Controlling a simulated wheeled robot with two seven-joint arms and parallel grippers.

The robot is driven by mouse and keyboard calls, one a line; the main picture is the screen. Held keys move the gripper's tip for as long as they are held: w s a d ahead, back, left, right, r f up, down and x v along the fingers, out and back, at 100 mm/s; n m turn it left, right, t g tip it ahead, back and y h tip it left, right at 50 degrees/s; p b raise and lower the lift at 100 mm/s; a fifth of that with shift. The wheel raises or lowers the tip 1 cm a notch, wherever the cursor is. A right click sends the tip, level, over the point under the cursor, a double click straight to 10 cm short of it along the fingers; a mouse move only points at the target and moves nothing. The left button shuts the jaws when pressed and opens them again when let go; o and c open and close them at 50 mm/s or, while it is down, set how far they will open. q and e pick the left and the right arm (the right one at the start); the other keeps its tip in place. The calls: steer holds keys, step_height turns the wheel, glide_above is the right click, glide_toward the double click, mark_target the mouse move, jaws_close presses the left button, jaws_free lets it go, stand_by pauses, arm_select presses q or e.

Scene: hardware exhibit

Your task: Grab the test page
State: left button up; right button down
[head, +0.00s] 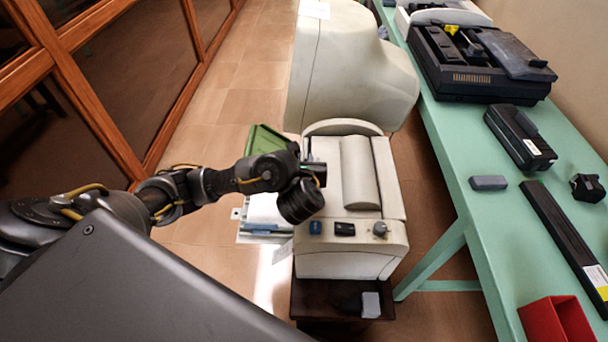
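A beige office machine (340,255) stands in the middle of the head view. White paper (266,208) lies at its left side, over a pale tray, and looks like the test page. A smaller pale sheet or tag (282,251) shows just below it. My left gripper (316,166) is over the left edge of the machine, above and to the right of the paper. The dark wrist hides part of the paper, and I cannot make out the fingers' opening. No paper shows in the gripper. My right gripper is out of view.
A green container (265,139) is behind my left wrist. A large beige machine (350,70) stands behind. A mint-green table (455,165) with dark devices and a red box (556,320) runs along the right. Wood-framed glass (95,90) is left; tiled floor lies between.

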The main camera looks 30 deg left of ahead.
arm_select(q)
steer(key=shift+w+f, duration=0.1)
steer(key=shift+w, duration=0.05)
jaws_close()
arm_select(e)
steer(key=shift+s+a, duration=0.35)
